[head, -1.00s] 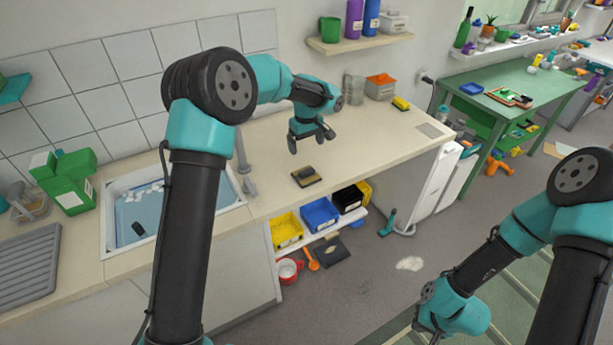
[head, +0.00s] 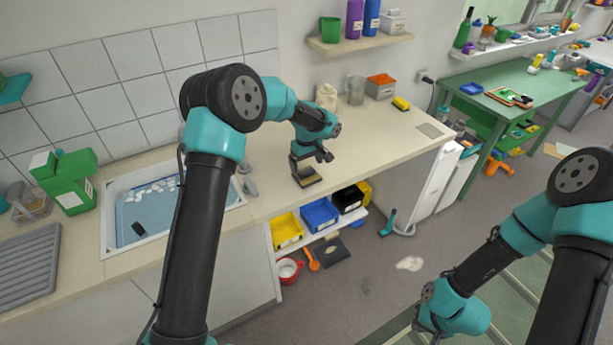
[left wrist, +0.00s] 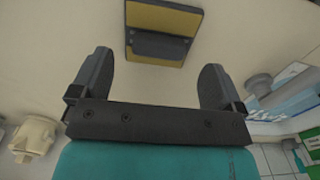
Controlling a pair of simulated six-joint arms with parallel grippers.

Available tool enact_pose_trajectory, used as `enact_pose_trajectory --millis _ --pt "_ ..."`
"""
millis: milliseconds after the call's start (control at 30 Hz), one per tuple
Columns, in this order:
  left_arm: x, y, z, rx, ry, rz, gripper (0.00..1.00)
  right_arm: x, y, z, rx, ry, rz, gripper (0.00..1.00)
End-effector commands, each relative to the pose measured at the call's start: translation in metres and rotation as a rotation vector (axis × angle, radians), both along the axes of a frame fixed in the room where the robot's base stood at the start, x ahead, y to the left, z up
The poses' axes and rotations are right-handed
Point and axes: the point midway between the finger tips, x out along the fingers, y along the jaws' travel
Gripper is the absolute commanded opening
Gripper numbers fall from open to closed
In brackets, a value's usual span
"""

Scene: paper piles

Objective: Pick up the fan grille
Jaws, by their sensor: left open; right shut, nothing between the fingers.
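No part is clearly marked as the fan grille. A grey square panel (head: 433,130) lies flat on the right end of the counter and looks slatted, but it is too small to be sure. A block with a dark handle and yellowish base (head: 308,181) lies near the counter's front edge. My left gripper (head: 310,163) is open and empty, just above this block. In the left wrist view the block (left wrist: 160,47) is ahead of the spread fingers, apart from them. My right gripper (head: 432,325) is shut and empty at the bottom right, far from the counter.
A cream container (head: 326,97), glass jug (head: 355,90), orange-topped box (head: 380,87) and yellow sponge (head: 401,104) stand along the back of the counter (head: 375,140). Coloured bins, including a blue one (head: 319,214), sit below its front edge.

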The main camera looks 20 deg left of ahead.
Motion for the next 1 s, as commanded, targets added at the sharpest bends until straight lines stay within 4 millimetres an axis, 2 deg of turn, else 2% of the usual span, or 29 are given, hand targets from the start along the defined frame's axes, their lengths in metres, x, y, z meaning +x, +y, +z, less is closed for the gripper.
enact_pose_trajectory --millis 200,333,833,1000 --pt "0.001 0.001 -0.031 0.001 0.004 0.001 0.94 0.000 0.000 0.000 0.000 0.000 0.000 0.00" --pt "0.001 0.001 -0.041 0.000 0.001 0.000 0.94 0.000 0.000 0.000 0.000 0.000 0.000 0.00" --pt "0.002 0.001 -0.042 0.000 0.000 0.000 0.94 0.000 0.000 0.000 0.000 0.000 0.000 0.00" --pt "0.002 0.001 -0.042 0.000 0.000 0.000 0.77 0.000 0.000 0.000 0.000 0.000 0.000 0.00"
